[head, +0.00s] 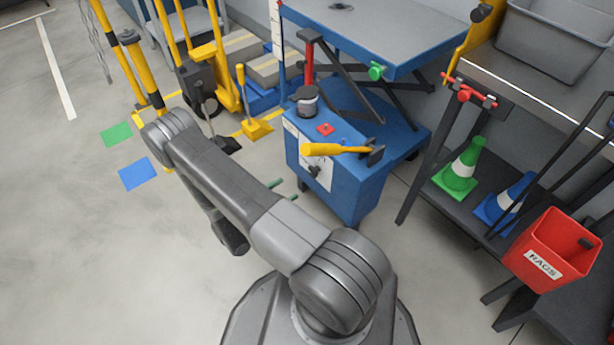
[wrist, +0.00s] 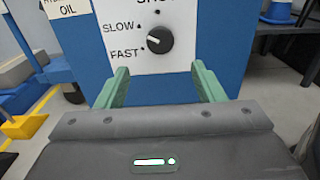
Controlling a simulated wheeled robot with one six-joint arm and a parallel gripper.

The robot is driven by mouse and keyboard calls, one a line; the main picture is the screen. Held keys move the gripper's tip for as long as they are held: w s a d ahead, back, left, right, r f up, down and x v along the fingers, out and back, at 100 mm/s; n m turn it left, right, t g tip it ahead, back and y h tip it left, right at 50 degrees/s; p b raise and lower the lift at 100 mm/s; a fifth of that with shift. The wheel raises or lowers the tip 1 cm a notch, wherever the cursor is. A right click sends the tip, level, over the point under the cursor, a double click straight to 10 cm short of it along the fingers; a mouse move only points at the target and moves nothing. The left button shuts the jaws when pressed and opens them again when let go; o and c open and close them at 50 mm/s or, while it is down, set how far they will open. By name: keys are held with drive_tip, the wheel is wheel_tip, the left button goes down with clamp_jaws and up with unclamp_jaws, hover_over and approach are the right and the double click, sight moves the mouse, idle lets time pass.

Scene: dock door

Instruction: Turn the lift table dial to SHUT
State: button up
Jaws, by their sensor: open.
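The lift table dial (wrist: 159,39) is a round black knob on a white panel on the blue lift table body. SLOW and FAST are printed left of it, and a label above is cut off by the picture's top edge. Its pale pointer mark seems to face left and slightly down, towards FAST. In the head view the dial (head: 314,170) is small and dark on the panel's front. My gripper (wrist: 160,72) is open and empty, its green fingers apart and below the dial in the picture. In the head view my gripper (head: 284,190) is left of the panel, mostly hidden by my arm.
A dark shelf with a green cone (head: 461,169), a blue cone (head: 503,203) and a red rags bin (head: 551,249) stands right. Open floor lies left.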

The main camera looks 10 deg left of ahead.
sight(310, 173)
drive_tip(key=b+x, duration=0.1)
drive_tip(key=x, duration=0.9)
drive_tip(key=shift+s, duration=0.1)
drive_tip(key=shift+c, duration=0.4)
drive_tip(key=c, duration=0.9)
drive_tip(key=shift+o, duration=0.2)
drive_tip(key=shift+b, duration=0.3)
drive_tip(key=shift+m, duration=0.3)
drive_tip(key=m+b, duration=0.3)
drive_tip(key=m, duration=0.2)
drive_tip(key=shift+f+m+b, duration=0.1)
drive_tip(key=shift+m+b, duration=0.2)
drive_tip(key=m+b, duration=0.3)
drive_tip(key=m, duration=0.2)
drive_tip(key=shift+m, duration=0.4)
drive_tip(key=shift+r, duration=0.2)
